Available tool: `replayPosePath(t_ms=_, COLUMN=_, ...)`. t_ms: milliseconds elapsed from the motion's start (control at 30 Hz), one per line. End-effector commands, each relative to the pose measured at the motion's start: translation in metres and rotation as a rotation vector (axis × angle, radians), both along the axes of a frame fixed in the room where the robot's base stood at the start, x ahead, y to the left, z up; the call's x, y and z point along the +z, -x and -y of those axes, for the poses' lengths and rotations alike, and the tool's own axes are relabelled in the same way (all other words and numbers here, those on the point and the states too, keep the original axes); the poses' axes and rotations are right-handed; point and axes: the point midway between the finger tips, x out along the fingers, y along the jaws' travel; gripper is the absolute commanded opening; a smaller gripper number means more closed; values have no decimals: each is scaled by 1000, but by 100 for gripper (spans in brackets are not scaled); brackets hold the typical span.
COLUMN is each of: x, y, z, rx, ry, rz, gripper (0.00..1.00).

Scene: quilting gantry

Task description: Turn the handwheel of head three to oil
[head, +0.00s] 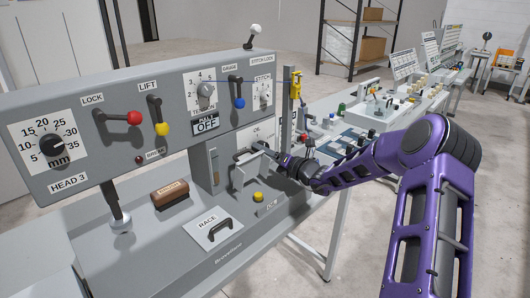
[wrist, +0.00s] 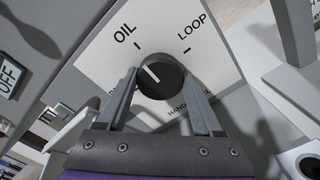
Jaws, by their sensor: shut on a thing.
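The handwheel (wrist: 162,80) is a round dark knob on a white dial plate (wrist: 95,58) with OIL and LOOP marks. Its white pointer line points up and left in the wrist view, close to the direction of the OIL mark. Lower labels are partly hidden by my fingers. My gripper (wrist: 160,85) has one finger on each side of the knob and is shut on it. In the head view my gripper (head: 262,148) reaches the dial plate (head: 259,130) at the right of the grey machine labelled HEAD 3 (head: 69,183); the knob is hidden there.
Above are the red lock lever (head: 134,118), yellow lift lever (head: 162,129), blue gauge lever (head: 240,103) and HALF/OFF sign (head: 206,124). A yellow-topped post (head: 296,85) stands close right.

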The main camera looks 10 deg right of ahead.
Motion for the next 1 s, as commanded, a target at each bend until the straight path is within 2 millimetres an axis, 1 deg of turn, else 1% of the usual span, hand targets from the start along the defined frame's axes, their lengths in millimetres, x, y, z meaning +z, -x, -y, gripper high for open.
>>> replayPosePath(t_ms=33, x=-1, y=0, z=1, rx=-1, ry=1, rz=-1, gripper=12)
replayPosePath(t_ms=67, x=-1, y=0, z=1, rx=-1, ry=1, rz=-2, gripper=69)
replayPosePath(t_ms=200, x=-1, y=0, z=0, rx=-1, ry=1, rz=0, gripper=94)
replayPosePath(t_ms=233, x=-1, y=0, z=0, rx=-1, ry=1, rz=0, gripper=98)
replayPosePath(t_ms=533, x=0, y=1, z=1, rx=-1, ry=1, rz=0, gripper=98)
replayPosePath(t_ms=667, x=0, y=10, z=8, rx=-1, ry=2, rz=1, gripper=98)
replayPosePath(t_ms=767, x=0, y=24, z=19, rx=-3, ry=2, rz=-1, gripper=98)
replayPosePath(t_ms=1000, x=0, y=72, z=54, rx=-4, ry=2, rz=-2, gripper=98)
